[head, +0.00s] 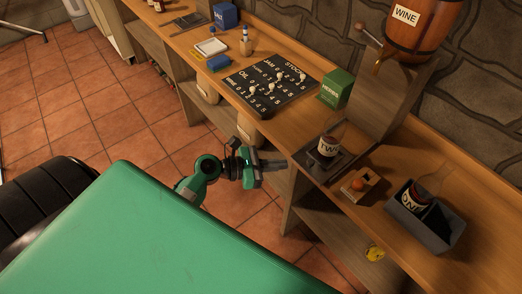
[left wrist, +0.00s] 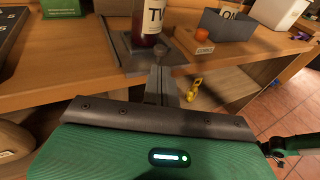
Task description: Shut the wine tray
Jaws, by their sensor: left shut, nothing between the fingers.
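The wine tray (head: 312,168) is a flat dark slab in front of the wooden stand under the wine barrel (head: 422,28). It reaches out to the counter's front edge. A bottle labelled TWO (head: 329,146) stands upright on it. The tray (left wrist: 128,62) and the bottle (left wrist: 149,22) also show in the left wrist view. My left gripper (head: 280,165) is shut and empty, in front of the counter and pointing at the tray's front. In the left wrist view its fingertips (left wrist: 160,50) overlap the tray's front edge; I cannot tell whether they touch.
Right of the tray are a small wooden block with an orange knob (head: 359,184) and a grey bin (head: 416,234) holding a bottle. A green box (head: 336,88) and a lettered black board (head: 271,88) stand left. A yellow item (head: 375,254) lies below. The tiled floor left is open.

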